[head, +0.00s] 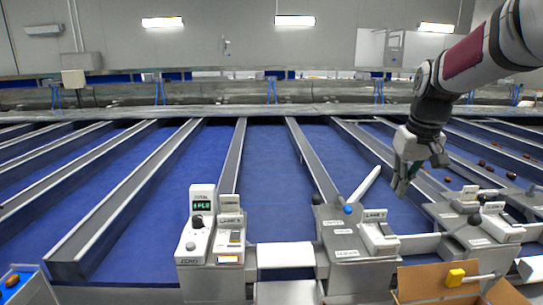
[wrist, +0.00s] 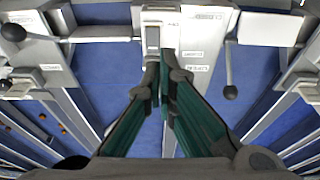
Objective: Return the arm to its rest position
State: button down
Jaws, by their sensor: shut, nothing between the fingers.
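My gripper (head: 402,185) hangs at the right of the head view, pointing down above the blue sorting table (head: 270,180) and behind the right-hand control boxes. In the wrist view my gripper (wrist: 163,75) shows its two green-padded fingers converging, with the tips together and nothing held. The tips appear over a grey control box (wrist: 185,40) in that view. My arm (head: 465,65) reaches in from the upper right.
Grey lane dividers (head: 240,155) run across the table. A control box with a green display (head: 202,205) stands left of centre. A cardboard box (head: 430,280) is at front right. Dates (head: 482,163) lie in right lanes.

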jog(key=s+a+r+t, duration=0.1)
jog(key=s+a+r, duration=0.1)
jog(key=s+a, duration=0.4)
jog(key=s+a+r, duration=0.2)
jog(key=s+a, duration=0.1)
jog(key=s, duration=0.6)
jog(key=s+a+f, duration=0.2)
jog(key=s, duration=0.4)
jog(key=s+a+f+t, duration=0.1)
jog(key=s+a+f, duration=0.1)
jog(key=s, duration=0.4)
jog(key=shift+a+t, duration=0.25)
jog(key=shift+t, duration=0.05)
